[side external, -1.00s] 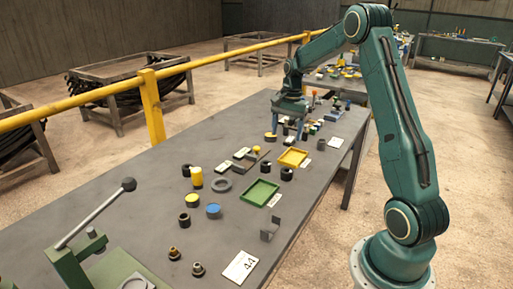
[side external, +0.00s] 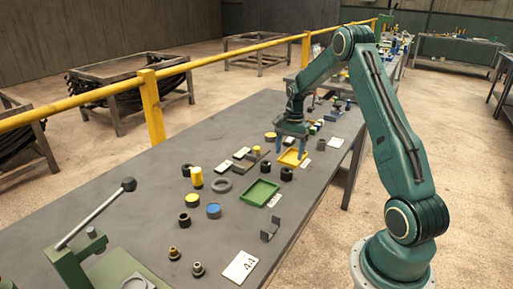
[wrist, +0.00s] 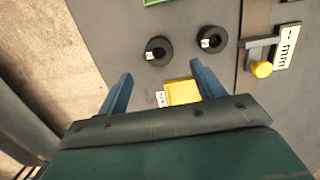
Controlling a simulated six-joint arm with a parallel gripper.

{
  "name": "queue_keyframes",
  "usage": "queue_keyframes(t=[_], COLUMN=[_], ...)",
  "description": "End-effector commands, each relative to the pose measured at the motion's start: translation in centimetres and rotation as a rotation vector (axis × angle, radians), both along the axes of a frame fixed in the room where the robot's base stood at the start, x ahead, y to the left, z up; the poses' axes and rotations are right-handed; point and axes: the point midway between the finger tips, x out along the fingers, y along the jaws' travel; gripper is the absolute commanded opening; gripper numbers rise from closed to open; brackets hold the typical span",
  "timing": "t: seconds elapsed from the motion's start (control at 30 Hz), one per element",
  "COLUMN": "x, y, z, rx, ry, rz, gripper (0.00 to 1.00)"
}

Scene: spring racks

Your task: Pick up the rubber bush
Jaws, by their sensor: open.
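Two black ring-shaped bushes lie on the grey bench in front of the yellow tray. The nearer black bush (side external: 286,174) and the other black bush (side external: 266,166) show in the side view. In the wrist view they are a black ring (wrist: 158,51) and a second black ring (wrist: 212,40), each with a small white tag, beyond my fingertips. I cannot tell which one the task means. My gripper (side external: 291,149) is open and empty above the yellow tray (wrist: 181,93), apart from both rings; it also shows in the wrist view (wrist: 160,70).
A green tray (side external: 260,193) lies nearer the camera, with a metal bracket (side external: 271,229) beside it. A lever press (side external: 75,262) is at the near end.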

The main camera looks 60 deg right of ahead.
Motion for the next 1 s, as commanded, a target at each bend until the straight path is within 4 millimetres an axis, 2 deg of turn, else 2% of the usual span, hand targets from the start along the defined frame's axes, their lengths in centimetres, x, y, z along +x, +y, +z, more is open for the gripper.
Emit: queue_keyframes(t=[0.03,0.2,0.67,1.0], x=[-0.1,0.0,0.0,-0.2], y=[0.2,0.4,0.6,1.1], z=[-0.9,-2.8,-4.0,-7.6], rx=[0.002,0.001,0.001,0.002], ry=[0.004,0.002,0.001,0.002], rz=[0.000,0.000,0.000,0.000], gripper=[0.67,0.67,0.67,0.67])
